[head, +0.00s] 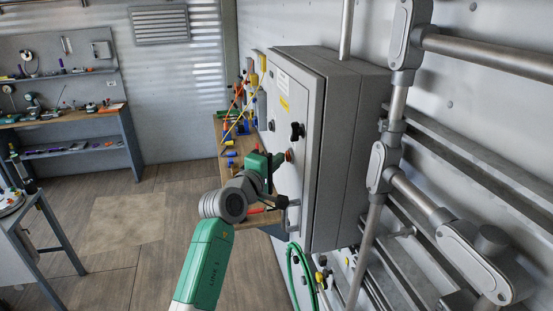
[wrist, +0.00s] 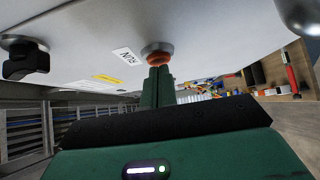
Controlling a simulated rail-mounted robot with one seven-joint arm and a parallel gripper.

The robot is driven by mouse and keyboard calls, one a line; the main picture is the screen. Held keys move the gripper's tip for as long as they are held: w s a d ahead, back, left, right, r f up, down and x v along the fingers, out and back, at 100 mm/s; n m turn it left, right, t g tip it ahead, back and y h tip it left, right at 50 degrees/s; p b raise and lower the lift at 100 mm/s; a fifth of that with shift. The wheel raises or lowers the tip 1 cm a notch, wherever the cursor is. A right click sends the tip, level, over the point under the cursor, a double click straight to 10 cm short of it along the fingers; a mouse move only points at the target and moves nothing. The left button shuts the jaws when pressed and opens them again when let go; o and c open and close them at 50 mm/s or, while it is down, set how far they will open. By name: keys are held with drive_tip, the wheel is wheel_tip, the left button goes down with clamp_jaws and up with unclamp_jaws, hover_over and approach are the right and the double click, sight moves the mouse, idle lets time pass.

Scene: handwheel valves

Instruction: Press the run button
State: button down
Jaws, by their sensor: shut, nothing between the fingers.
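The run button is a round orange-red button in a metal collar on the grey cabinet door. It shows in the wrist view (wrist: 158,56), beside a white RUN label (wrist: 125,55), and in the head view (head: 289,154). My gripper (wrist: 157,71) is shut and empty, with its green fingertips right at the button's face. They overlap the button's lower part in the picture; I cannot tell whether they touch or press it. In the head view my gripper (head: 281,159) reaches the door from the left. The grey cabinet (head: 345,140) stands upright on the wall.
A black rotary knob (head: 297,131) sits on the door above the button; it is at the left in the wrist view (wrist: 25,60). A door handle (head: 293,203) is below. Grey pipes (head: 365,235) run right of the cabinet. A cluttered workbench (head: 228,135) stands behind.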

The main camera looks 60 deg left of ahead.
drive_tip(key=shift+w+d, duration=0.3)
drive_tip(key=shift+w, duration=0.65)
drive_tip(key=s+d+b, duration=0.1)
drive_tip(key=s+d, duration=0.2)
drive_tip(key=s, duration=1)
drive_tip(key=shift+d+b, duration=0.25)
drive_tip(key=shift+b, duration=0.1)
